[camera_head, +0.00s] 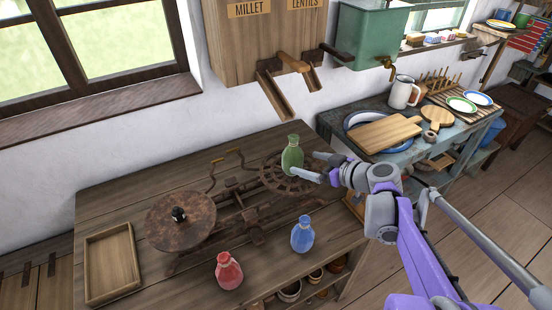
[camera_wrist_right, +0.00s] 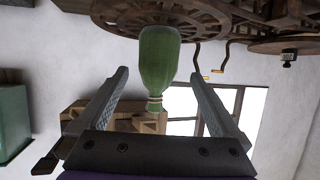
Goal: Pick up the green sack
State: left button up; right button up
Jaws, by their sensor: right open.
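The green sack (camera_head: 292,156), a small bottle-shaped bag with a tied neck, stands upright on the spoked wooden wheel (camera_head: 270,180) of a balance-like device on the table. My right gripper (camera_head: 313,168) is open just to the right of the sack, its fingers pointing left towards it. In the right wrist view, which is upside down, the green sack (camera_wrist_right: 158,58) appears between the two spread fingers, its neck lower in the picture. I see no finger closed on it; whether one touches it I cannot tell. My left gripper is not in view.
A red sack (camera_head: 228,271) and a blue sack (camera_head: 302,234) stand on the table's front part. A round rusty plate (camera_head: 181,220) is the device's other side. An empty wooden tray (camera_head: 111,262) lies left. Wooden chutes (camera_head: 275,92) hang above from the wall box.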

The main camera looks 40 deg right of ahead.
aim_at(302, 160)
jog(key=x, duration=0.5)
jog(key=shift+d, duration=0.25)
jog(key=x, duration=0.5)
jog(key=shift+w+a+f+b, duration=0.15)
jog(key=shift+w+f+b, duration=0.05)
jog(key=shift+f+b, duration=0.15)
jog(key=shift+c, duration=0.3)
jog(key=c, duration=1.5)
